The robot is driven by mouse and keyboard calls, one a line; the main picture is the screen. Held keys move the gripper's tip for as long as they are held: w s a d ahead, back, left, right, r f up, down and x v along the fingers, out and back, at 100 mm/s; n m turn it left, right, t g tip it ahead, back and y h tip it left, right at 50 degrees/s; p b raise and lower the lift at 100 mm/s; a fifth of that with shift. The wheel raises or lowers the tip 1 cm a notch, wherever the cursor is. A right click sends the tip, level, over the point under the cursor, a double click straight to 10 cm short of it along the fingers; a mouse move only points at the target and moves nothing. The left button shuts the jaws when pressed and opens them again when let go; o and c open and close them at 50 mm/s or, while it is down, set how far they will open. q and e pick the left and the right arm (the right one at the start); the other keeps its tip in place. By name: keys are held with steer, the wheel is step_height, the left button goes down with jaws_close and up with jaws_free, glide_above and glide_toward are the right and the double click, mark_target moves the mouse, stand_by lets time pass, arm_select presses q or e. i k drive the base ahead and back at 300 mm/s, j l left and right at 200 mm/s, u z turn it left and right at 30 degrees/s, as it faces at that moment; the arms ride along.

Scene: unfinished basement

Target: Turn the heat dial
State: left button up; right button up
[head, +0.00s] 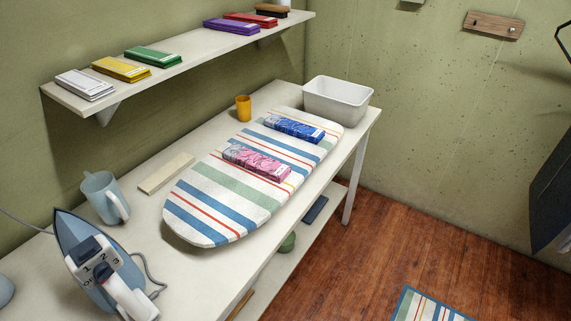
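A blue-grey iron (72,238) with a white handle (130,298) stands on the white table at the lower left, its pointed end toward the wall. The heat dial (100,269) is on the iron, with the marks 1, 2 and 3 around it and what looks like a 0 at the lower left. I cannot tell which mark the dial points to. A grey cord runs from the iron. Neither of my grippers is in the head view.
A light blue jug (102,194) and a pale wooden strip (166,172) are behind the iron. A striped ironing board (222,205) carries pink (257,161) and blue (294,129) bundles. An orange cup (243,108) and white tub (337,100) stand farther back. A wall shelf (190,58) overhangs the table.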

mark_target(102, 272)
steer(key=j+u, duration=0.15)
steer(key=u, duration=1.35)
